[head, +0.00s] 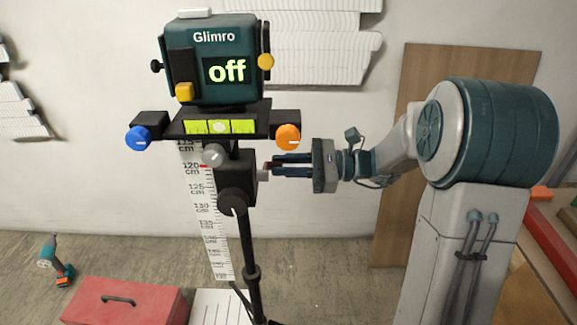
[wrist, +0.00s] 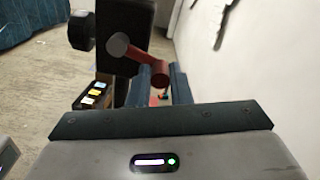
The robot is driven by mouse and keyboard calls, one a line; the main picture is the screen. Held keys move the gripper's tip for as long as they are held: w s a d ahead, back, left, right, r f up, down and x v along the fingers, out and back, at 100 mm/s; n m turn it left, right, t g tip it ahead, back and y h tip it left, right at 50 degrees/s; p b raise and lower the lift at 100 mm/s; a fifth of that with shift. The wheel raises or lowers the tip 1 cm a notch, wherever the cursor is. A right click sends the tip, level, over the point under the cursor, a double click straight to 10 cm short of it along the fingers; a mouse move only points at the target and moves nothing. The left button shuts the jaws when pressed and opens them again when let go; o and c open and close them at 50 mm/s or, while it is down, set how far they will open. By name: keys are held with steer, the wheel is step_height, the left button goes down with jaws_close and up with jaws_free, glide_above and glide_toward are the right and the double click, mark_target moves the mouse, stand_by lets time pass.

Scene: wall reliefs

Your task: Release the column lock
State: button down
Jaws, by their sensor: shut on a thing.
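The column lock appears to be a red lever (wrist: 146,58) on a grey round hub (wrist: 118,43), on the side of the black column block (head: 241,178). My gripper (head: 275,165) reaches in from the right and is shut on the red lever. In the wrist view my gripper's fingers (wrist: 160,75) lie on both sides of the lever's end. In the head view the fingers hide most of the lever. The dark green Glimro device (head: 213,58) stands on top of the column, and its display reads "off".
A blue knob (head: 138,138), an orange knob (head: 288,135) and a grey knob (head: 213,156) surround the mount. A white centimetre scale (head: 218,245) hangs behind the column. A red toolbox (head: 125,302) and a drill (head: 57,262) are on the floor at left. A brown panel (head: 455,75) leans against the wall.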

steer(key=shift+w+r+n+b, duration=0.1)
steer(key=shift+r+n, duration=0.15)
steer(key=shift+n, duration=0.3)
steer(key=shift+s+r+n+b, duration=0.1)
steer(key=shift+r+n, duration=0.15)
steer(key=shift+n, duration=0.35)
steer(key=shift+w+r+n+b, duration=0.1)
steer(key=shift+r+n, duration=0.15)
steer(key=shift+n, duration=0.3)
steer(key=c, duration=1.3)
jaws_free()
steer(key=shift+d, duration=0.15)
steer(key=d, duration=0.9)
steer(key=d+p, duration=0.1)
steer(key=d, duration=0.3)
steer(key=shift+s+d, duration=0.25)
steer(key=shift+d, duration=0.05)
